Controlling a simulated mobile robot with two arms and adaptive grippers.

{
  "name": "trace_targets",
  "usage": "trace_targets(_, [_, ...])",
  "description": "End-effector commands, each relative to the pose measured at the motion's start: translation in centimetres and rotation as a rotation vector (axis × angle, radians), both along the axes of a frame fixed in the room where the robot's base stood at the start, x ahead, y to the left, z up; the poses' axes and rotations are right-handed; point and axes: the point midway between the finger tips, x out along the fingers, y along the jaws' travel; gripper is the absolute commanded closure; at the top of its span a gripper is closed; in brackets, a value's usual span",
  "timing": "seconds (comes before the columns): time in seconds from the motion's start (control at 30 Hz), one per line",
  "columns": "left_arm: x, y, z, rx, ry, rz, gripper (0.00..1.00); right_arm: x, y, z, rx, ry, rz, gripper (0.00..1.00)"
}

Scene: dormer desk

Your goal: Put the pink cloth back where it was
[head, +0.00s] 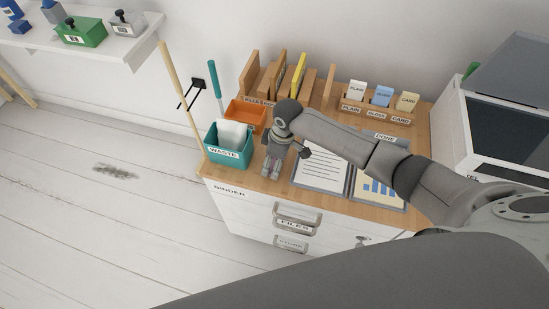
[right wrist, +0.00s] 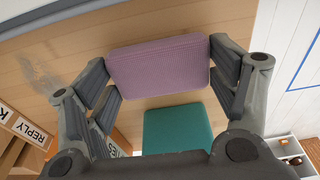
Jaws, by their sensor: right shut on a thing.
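The pink cloth (right wrist: 158,65) is a mauve-pink, ribbed, pad-like block in the right wrist view. My right gripper (right wrist: 160,72) is shut on it, one finger at each side end. In the head view my right gripper (head: 276,168) is over the left part of the wooden desk (head: 252,178), just right of the teal WASTE bin (head: 232,168). The cloth is mostly hidden there by the fingers. My left gripper is not in view.
An orange tray (head: 246,112) stands behind the bin. Printed sheets (head: 322,172) and a chart page lie right of my gripper. Wooden dividers and card holders line the back. A grey smudge (right wrist: 42,75) marks the wood in the right wrist view.

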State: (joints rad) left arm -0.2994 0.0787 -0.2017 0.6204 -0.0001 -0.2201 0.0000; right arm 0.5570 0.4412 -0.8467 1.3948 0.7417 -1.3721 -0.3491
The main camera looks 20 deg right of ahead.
Motion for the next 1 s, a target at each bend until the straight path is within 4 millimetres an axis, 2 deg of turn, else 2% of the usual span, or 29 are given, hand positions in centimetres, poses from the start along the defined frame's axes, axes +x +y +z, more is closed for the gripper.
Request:
trace_targets(0.07, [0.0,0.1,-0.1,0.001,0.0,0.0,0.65,0.0,0.0,-0.3,0.0,0.001,0.0,0.39])
trace_targets(0.1, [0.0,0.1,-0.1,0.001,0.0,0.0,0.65,0.0,0.0,-0.3,0.0,0.0,0.0,0.16])
trace_targets(0.23, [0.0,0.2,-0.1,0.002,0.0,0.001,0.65,0.0,0.0,-0.3,0.0,0.0,0.0,0.0])
trace_targets(0.67, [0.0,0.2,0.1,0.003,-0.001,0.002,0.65,0.0,0.0,0.2,0.0,-0.001,0.0,0.0])
trace_targets(0.77, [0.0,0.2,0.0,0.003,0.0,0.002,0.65,0.0,-0.1,1.2,0.0,-0.002,0.0,0.0])
trace_targets(1.0, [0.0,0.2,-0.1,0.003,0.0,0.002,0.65,-0.4,-0.8,6.1,-0.001,-0.005,0.001,0.0])
